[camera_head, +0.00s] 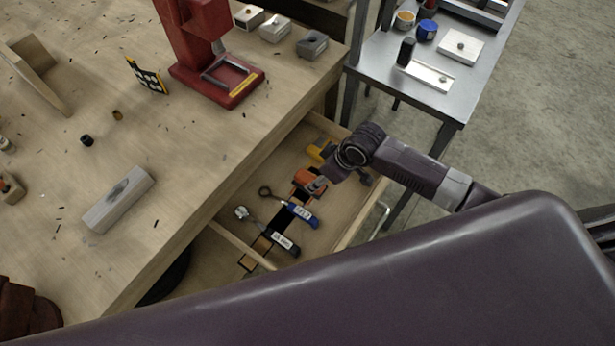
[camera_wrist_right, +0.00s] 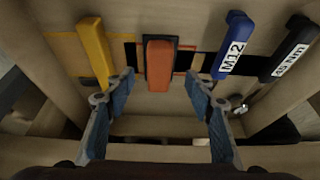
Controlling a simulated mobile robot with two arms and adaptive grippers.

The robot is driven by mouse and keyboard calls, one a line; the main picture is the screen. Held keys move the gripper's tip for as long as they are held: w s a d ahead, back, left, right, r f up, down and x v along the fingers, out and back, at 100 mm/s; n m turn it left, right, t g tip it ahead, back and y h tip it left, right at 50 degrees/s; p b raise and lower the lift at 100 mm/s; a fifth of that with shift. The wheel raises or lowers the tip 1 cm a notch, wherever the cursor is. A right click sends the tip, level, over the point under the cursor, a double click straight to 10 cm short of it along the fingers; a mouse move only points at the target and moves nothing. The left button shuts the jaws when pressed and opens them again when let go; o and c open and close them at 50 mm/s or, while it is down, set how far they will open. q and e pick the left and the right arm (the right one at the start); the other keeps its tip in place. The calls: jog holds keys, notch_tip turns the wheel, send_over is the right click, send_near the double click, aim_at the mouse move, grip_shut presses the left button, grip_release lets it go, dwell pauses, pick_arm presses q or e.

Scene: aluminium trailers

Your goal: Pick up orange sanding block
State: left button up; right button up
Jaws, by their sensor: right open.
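The orange sanding block (camera_wrist_right: 159,66) lies in the open wooden drawer, between a yellow-handled tool and a blue-handled tool. It also shows in the head view (camera_head: 308,181), partly covered by my right gripper. My right gripper (camera_wrist_right: 160,82) is open in the right wrist view, its two blue-padded fingers spread to either side of the block's near end. The gap between fingers and block is clear on both sides, and nothing is held. In the head view my right gripper (camera_head: 343,174) hangs over the drawer. My left gripper does not show.
The drawer (camera_head: 238,244) also holds the yellow tool (camera_wrist_right: 94,50), the blue M12 wrench (camera_wrist_right: 234,46) and a black-handled tool (camera_wrist_right: 290,48). Its walls stand close around them. The workbench (camera_head: 165,190) is left, with a red press (camera_head: 205,50). A metal table (camera_head: 385,60) stands behind.

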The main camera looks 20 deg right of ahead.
aim_at(311, 179)
jog(key=shift+x, duration=0.75)
jog(key=f, duration=0.1)
jog(key=w+a+f, duration=0.1)
jog(key=w+f, duration=0.1)
jog(key=shift+w+a+f+p, duration=0.2)
jog(key=shift+a+f+p, duration=0.1)
jog(key=shift+f, duration=0.2)
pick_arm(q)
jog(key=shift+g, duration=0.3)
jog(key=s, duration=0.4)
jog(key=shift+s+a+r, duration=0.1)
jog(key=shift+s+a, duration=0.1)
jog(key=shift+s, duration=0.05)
pick_arm(e)
jog(key=shift+f, duration=0.1)
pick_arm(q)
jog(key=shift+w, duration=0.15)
pick_arm(e)
jog(key=shift+f, duration=0.1)
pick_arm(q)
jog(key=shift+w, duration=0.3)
pick_arm(e)
jog(key=shift+c, duration=0.3)
